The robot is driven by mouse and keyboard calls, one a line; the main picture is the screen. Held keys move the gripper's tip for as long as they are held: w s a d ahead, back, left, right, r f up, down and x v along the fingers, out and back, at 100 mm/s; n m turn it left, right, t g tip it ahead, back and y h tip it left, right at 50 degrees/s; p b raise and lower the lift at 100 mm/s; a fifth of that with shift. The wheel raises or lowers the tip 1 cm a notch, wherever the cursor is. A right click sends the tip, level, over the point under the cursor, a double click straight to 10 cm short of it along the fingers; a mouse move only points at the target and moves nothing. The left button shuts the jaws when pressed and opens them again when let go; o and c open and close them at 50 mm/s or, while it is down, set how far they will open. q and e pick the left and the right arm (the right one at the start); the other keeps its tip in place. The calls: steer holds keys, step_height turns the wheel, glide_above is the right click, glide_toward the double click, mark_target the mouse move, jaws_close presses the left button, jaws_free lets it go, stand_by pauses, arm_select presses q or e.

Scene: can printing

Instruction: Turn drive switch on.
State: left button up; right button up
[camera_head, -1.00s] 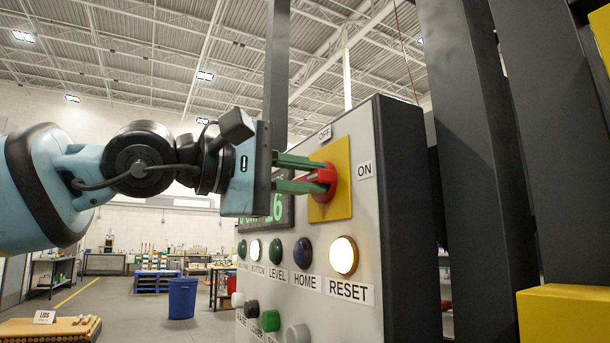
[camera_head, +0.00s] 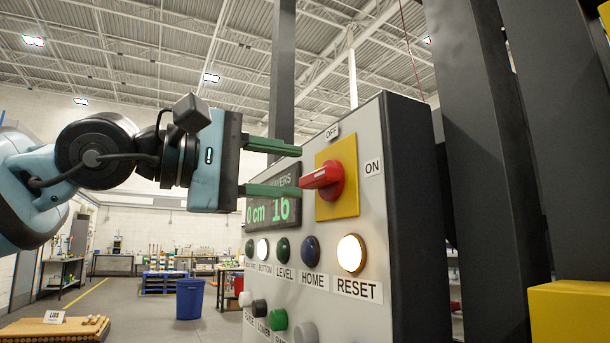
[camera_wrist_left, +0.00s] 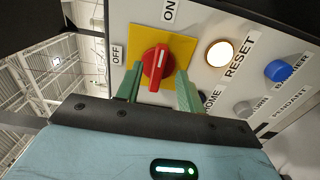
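The drive switch is a red knob (camera_head: 330,178) on a yellow plate (camera_head: 341,205), with OFF above it and ON to its right. Its grip lies level in the head view. In the left wrist view the red knob (camera_wrist_left: 157,68) has its white line pointing up, towards the ON label (camera_wrist_left: 169,10). My left gripper (camera_head: 298,170) is open and empty, with green fingers spread above and below the line of the knob and clear of its sides. It sits just in front of the panel. My right gripper is not in view.
The grey control panel (camera_head: 372,262) has a display (camera_head: 272,209) reading 16 and several buttons below. The RESET button (camera_head: 351,254) glows. Dark posts (camera_head: 480,130) stand to the right. A blue bin (camera_head: 190,298) stands on the open floor behind.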

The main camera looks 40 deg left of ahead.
arm_select(q)
steer(key=v, duration=0.3)
steer(key=shift+s, duration=0.1)
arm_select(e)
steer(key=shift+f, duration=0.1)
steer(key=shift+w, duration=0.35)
